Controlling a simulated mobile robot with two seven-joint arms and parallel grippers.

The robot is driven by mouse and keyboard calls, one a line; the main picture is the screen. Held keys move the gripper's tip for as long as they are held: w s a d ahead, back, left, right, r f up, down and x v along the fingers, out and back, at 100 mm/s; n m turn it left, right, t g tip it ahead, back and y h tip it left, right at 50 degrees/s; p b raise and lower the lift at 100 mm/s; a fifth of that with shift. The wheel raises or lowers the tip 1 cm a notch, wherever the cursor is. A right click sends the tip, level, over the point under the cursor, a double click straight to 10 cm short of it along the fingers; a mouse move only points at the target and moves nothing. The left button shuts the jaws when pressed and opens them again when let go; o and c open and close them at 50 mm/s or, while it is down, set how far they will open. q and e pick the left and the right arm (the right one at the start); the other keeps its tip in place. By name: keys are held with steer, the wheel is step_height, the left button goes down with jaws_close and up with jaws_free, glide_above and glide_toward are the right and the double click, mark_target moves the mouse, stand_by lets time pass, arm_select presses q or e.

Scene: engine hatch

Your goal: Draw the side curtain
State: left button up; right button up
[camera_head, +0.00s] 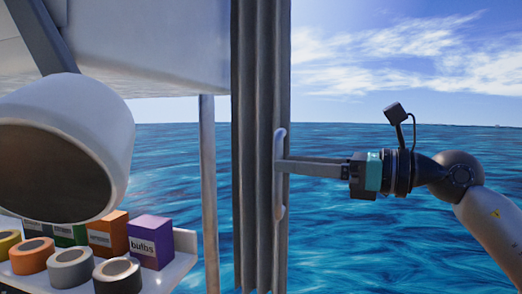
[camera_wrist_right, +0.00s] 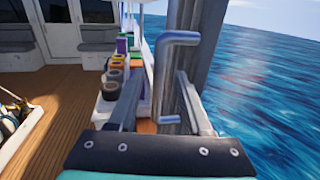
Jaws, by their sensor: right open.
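The grey side curtain (camera_head: 261,90) hangs gathered in narrow vertical folds in the middle of the head view. A pale vertical handle (camera_head: 279,175) is fixed on its right edge. My right gripper (camera_head: 283,165) reaches in from the right at the handle's height. In the right wrist view the gripper (camera_wrist_right: 155,88) is open, with one finger on each side of the handle (camera_wrist_right: 163,75). The fingers look apart from the handle bar; contact cannot be told. The curtain (camera_wrist_right: 200,60) also shows behind the right finger. My left gripper is not in view.
A white shelf (camera_head: 184,262) at lower left holds tape rolls (camera_head: 72,268) and small boxes, including a purple one (camera_head: 150,241). A pale post (camera_head: 208,190) stands left of the curtain. Open sea lies to the right. The wrist view shows wooden deck (camera_wrist_right: 60,105) at left.

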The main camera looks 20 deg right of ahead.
steer(key=p+x, duration=0.3)
steer(key=x, duration=0.3)
steer(key=shift+w+a+p, duration=0.15)
steer(key=shift+a+p, duration=0.05)
steer(key=shift+p, duration=0.2)
jaws_close()
stand_by(1.3)
